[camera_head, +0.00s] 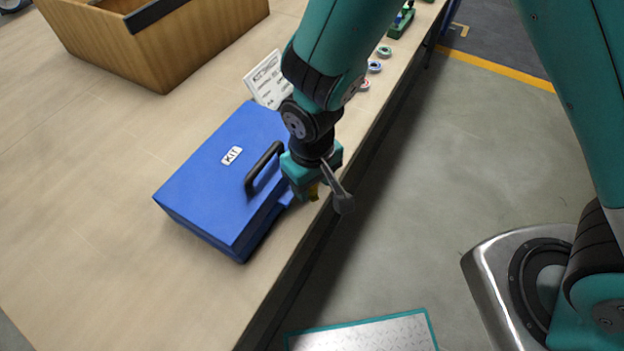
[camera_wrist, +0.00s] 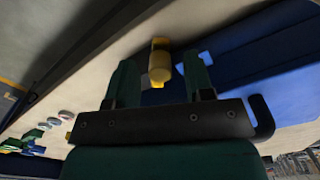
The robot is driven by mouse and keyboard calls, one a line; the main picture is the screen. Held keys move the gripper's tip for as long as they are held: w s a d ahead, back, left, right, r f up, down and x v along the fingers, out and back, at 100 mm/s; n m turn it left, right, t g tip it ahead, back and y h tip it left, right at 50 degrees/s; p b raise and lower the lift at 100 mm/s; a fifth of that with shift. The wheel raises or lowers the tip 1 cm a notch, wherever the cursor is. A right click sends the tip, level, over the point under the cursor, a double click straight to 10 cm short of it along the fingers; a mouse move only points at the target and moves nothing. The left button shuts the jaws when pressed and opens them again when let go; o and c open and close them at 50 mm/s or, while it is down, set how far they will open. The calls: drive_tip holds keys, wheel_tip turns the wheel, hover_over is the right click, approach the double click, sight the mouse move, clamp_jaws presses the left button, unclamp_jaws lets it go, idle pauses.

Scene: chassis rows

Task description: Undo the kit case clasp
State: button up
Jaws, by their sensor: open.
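The blue kit case (camera_head: 225,170) lies closed on the bench near its front edge, with a white KIT label and a black handle (camera_head: 262,167). In the wrist view the yellow clasp (camera_wrist: 160,66) appears between my two dark green fingers, which are apart. The blue case (camera_wrist: 262,62) fills the right of that view. I cannot tell whether either finger touches the clasp. My arm hides part of the case's right end.
A white printed card (camera_head: 268,80) stands behind the case. A wooden crate (camera_head: 150,48) is at the back left. Several tape rolls (camera_head: 374,66) lie along the bench edge beyond my arm. The bench to the left of the case is clear.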

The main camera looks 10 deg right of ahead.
drive_tip(key=shift+f, duration=0.1)
clamp_jaws()
idle(0.3)
drive_tip(key=shift+w+d+n+p, duration=0.15)
drive_tip(key=shift+w+d+n, duration=0.2)
drive_tip(key=shift+n, duration=0.9)
drive_tip(key=shift+w+d+n+p, duration=0.15)
drive_tip(key=shift+d+n, duration=0.25)
drive_tip(key=shift+n, duration=0.9)
drive_tip(key=shift+w+d+n+p, duration=0.1)
drive_tip(key=shift+w+d+n, duration=0.3)
drive_tip(key=shift+n, duration=0.85)
unclamp_jaws()
